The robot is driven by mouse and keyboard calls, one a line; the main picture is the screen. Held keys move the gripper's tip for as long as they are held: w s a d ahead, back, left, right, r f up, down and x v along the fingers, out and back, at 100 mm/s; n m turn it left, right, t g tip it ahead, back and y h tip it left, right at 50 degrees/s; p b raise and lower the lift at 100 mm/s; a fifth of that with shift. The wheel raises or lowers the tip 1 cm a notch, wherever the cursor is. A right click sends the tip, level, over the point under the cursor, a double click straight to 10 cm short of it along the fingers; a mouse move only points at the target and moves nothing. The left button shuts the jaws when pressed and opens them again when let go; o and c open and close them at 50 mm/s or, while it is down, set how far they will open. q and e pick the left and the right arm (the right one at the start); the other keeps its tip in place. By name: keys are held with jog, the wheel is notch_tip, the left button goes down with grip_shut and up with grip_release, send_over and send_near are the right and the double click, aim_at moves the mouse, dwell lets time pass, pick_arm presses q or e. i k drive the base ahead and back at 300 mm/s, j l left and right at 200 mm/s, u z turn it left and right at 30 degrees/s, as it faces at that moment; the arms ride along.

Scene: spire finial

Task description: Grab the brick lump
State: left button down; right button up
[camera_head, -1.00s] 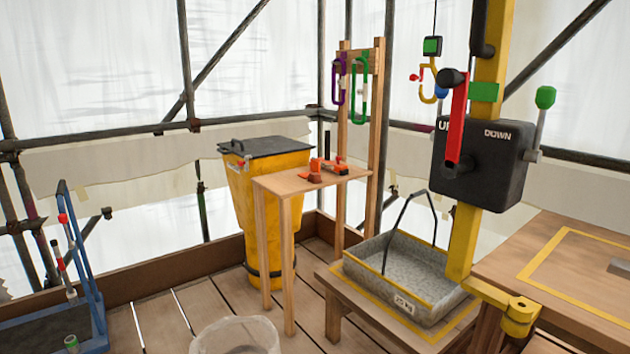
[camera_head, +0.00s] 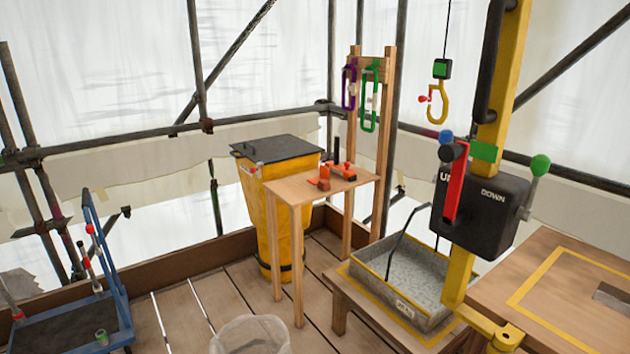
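A small reddish-brown lump (camera_head: 323,184), which may be the brick lump, sits on the small wooden stand (camera_head: 290,190) near the middle of the view. It lies at the front left of an orange tool (camera_head: 345,175) on the same top. It is too small to be sure what it is. Neither of my grippers shows in the head view.
A yellow bin (camera_head: 255,210) with a dark lid stands behind the stand. A clear bin (camera_head: 250,338) is on the floor in front. A grey tray (camera_head: 440,308), a yellow hoist post (camera_head: 460,272) and a wooden table (camera_head: 515,255) are at right. A blue cart (camera_head: 122,300) is at left.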

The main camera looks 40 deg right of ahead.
aim_at(324, 185)
jog(key=u, duration=0.5)
jog(key=l+u, duration=0.15)
jog(key=u, duration=0.35)
jog(key=i+u, duration=0.1)
jog(key=u, duration=0.4)
jog(key=l+u, duration=0.15)
jog(key=u, duration=0.85)
jog(key=l+u, duration=0.15)
jog(key=u, duration=0.35)
jog(key=k+u, duration=0.1)
jog(key=u, duration=0.4)
jog(key=l+u, duration=0.1)
jog(key=u, duration=0.4)
jog(key=k+l+u, duration=0.1)
jog(key=k+u, duration=0.25)
jog(key=k+l+u, duration=0.1)
jog(key=k+u, duration=0.2)
jog(key=k+z, duration=0.2)
jog(key=z, duration=0.25)
jog(key=k+l+z, duration=0.1)
jog(key=z, duration=0.8)
jog(key=k+l+z, duration=0.1)
jog(key=z, duration=0.85)
jog(key=l+z, duration=0.15)
jog(key=z, duration=0.3)
jog(key=l+z, duration=0.1)
jog(key=z, duration=0.4)
jog(key=k+l, duration=0.05)
